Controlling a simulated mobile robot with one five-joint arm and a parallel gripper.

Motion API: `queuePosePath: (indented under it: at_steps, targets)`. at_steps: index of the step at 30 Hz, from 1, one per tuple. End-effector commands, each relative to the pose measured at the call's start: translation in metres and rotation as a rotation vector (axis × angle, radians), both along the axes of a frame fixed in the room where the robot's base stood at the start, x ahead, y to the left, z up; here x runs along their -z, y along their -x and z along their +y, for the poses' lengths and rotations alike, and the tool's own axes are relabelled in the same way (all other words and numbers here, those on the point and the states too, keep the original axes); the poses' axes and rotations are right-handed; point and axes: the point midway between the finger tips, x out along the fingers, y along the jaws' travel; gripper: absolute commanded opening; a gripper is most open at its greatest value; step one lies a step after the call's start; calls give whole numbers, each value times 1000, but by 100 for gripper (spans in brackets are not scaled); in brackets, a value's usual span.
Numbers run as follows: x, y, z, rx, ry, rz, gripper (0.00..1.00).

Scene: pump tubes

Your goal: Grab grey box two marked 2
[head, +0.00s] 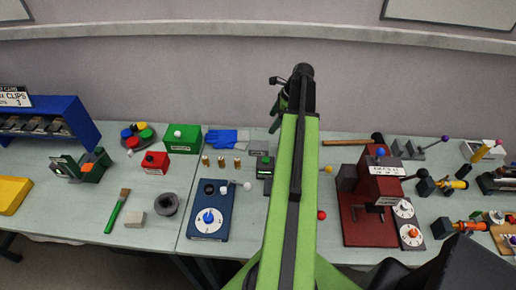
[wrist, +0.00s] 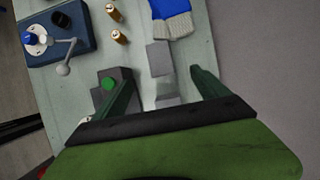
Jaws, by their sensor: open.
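My gripper (wrist: 150,78) is open in the wrist view, its two dark green fingers spread apart. A plain grey box (wrist: 159,58) lies on the table just beyond the fingertips, roughly in line with the gap. A paler grey block (wrist: 167,92) shows nearer, between the fingers. I cannot read a 2 on either one. In the head view a small grey box (head: 258,148) lies at the table's back edge, left of my arm. My gripper is partly hidden by the arm there.
A dark grey device with a green knob (wrist: 110,84) stands by the left finger.

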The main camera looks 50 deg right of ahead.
Motion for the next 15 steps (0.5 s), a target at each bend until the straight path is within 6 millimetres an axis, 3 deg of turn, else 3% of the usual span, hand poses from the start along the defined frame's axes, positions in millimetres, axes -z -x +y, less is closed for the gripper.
queuePosePath:
  at_steps: [8,15]
  targets:
    - [12,0,0,4,1,0,85]
    - [61,-14,11,2,2,0,85]
